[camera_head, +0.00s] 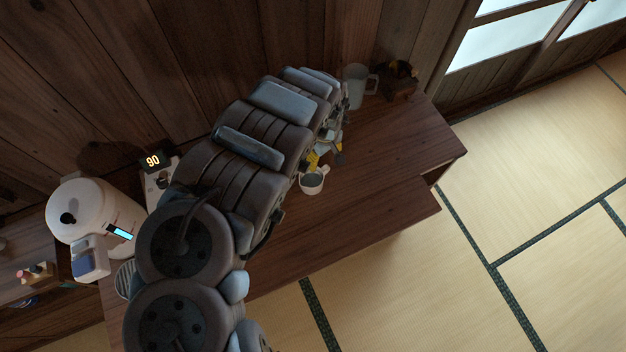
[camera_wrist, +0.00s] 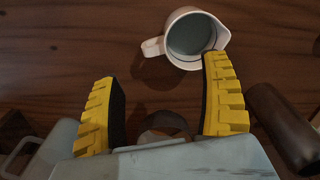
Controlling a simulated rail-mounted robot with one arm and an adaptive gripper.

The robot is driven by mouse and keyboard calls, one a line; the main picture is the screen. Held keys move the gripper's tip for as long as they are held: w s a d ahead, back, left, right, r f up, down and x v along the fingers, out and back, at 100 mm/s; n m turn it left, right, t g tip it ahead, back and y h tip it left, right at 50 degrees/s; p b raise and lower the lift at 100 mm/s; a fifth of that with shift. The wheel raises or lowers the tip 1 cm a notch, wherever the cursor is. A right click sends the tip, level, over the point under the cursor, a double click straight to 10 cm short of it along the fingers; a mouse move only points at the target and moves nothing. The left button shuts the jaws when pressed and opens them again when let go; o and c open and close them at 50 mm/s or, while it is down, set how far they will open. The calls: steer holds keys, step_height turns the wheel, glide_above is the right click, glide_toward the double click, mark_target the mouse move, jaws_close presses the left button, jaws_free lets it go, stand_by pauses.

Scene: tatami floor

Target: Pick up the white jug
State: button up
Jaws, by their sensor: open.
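The white jug (camera_head: 313,181) stands upright on the wooden table, near its middle, just below my gripper in the head view. In the wrist view the jug (camera_wrist: 195,38) shows from above, with a grey-green inside, a spout at the upper right and a handle on the left. My gripper (camera_head: 318,159) is over the table, partly hidden by my arm. In the wrist view its yellow fingers (camera_wrist: 162,76) are wide apart and empty. The jug lies beyond the fingertips, nearer the right finger; its handle is toward the gap. I cannot tell whether a finger touches it.
A grey mug (camera_head: 357,80) and a dark figure on a stand (camera_head: 400,78) are at the back of the table (camera_head: 380,150). A dark cylinder (camera_wrist: 284,125) lies right of my fingers. The table's right end is clear.

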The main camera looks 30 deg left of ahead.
mark_target(323, 168)
steer(key=shift+w+f+b, duration=0.1)
steer(key=shift+f+b, duration=0.2)
steer(key=shift+f, duration=2.2)
steer(key=shift+w+a+f, duration=0.1)
steer(key=shift+w+f, duration=0.1)
steer(key=shift+f, duration=0.4)
steer(key=shift+w+a+f, duration=0.1)
steer(key=shift+w+f, duration=0.05)
steer(key=shift+f, duration=0.45)
steer(key=shift+s+d+f, duration=0.1)
steer(key=shift+s+f, duration=0.05)
steer(key=shift+f, duration=0.75)
steer(key=c, duration=1.4)
